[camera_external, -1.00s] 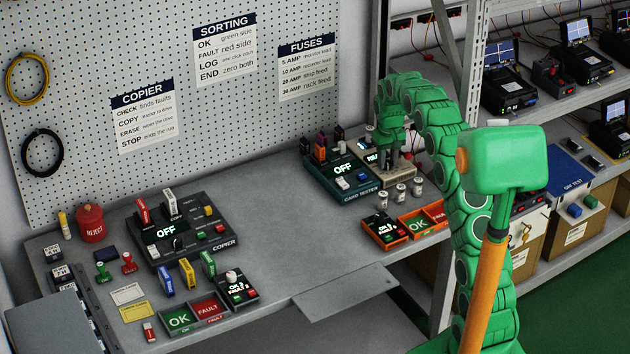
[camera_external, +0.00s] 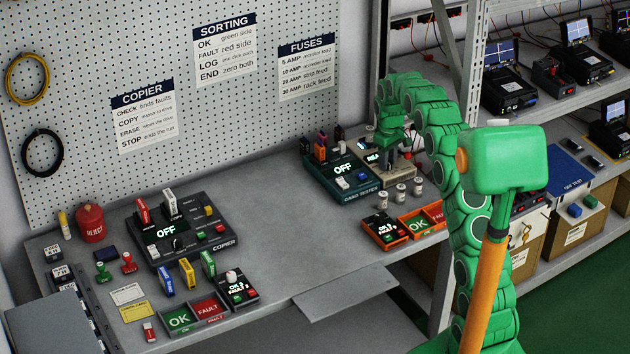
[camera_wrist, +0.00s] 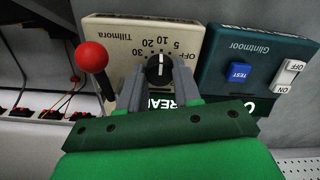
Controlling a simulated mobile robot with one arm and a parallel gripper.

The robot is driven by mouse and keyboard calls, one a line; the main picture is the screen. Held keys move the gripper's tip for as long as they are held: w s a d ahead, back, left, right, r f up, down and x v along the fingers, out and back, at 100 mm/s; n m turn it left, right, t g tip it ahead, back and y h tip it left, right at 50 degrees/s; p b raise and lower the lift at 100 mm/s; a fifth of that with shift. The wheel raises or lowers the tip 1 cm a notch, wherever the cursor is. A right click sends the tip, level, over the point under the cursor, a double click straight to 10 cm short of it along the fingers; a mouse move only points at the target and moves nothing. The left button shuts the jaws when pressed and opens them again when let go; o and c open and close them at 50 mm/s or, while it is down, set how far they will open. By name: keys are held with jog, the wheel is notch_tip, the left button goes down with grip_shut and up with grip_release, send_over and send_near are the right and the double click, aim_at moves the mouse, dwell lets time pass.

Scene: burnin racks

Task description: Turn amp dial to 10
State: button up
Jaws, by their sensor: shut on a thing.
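The amp dial (camera_wrist: 160,66) is a round black knob with a white pointer line on the beige Tillmora unit (camera_wrist: 115,40). Its scale shows upside down in the wrist view: 30, 20, 10, 5, OFF from left to right. The white line points up in the picture, at or very near the 10. My gripper (camera_wrist: 160,82) has its two grey fingers on either side of the knob, shut on it. In the external view the unit (camera_external: 398,178) is partly hidden under my gripper (camera_external: 395,152), and the dial cannot be made out.
A red ball-topped lever (camera_wrist: 92,56) stands close beside my fingers on the unit's left. The teal Glintmoor card tester (camera_wrist: 225,65) is just right, with a blue TEST button (camera_wrist: 239,72). Several small cylinders (camera_external: 400,192) stand in front of the unit.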

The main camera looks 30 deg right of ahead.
jog(key=o, duration=1)
jog(key=shift+o, duration=0.2)
jog(key=shift+r, duration=0.1)
notch_tip(320, 180, up, 7)
jog(key=shift+w+f, duration=0.1)
jog(key=shift+r, duration=0.45)
